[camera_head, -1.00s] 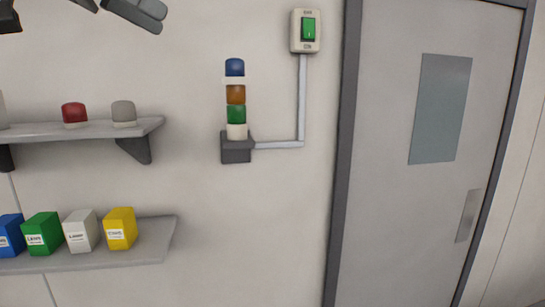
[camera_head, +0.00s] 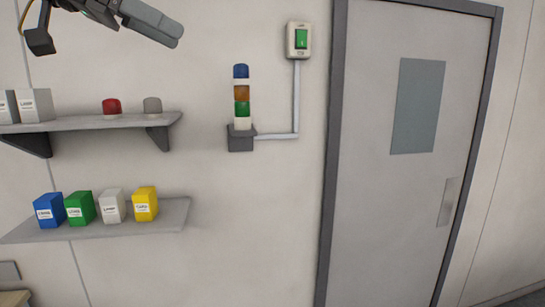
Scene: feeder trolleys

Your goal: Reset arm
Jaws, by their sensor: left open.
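My left gripper (camera_head: 176,34) is at the top left, its arm coming in from the left edge. Its grey fingers point right and slightly down, in front of the bare wall above the upper shelf. The jaws are open, though the gap between them hardly shows from this angle. Nothing shows between the fingers. My right gripper is out of view.
A signal tower (camera_head: 241,105) and a green switch (camera_head: 301,39) are on the wall, left of a grey door (camera_head: 410,220). An upper shelf (camera_head: 95,122) carries a red and a grey lamp. A lower shelf (camera_head: 130,230) carries several coloured boxes.

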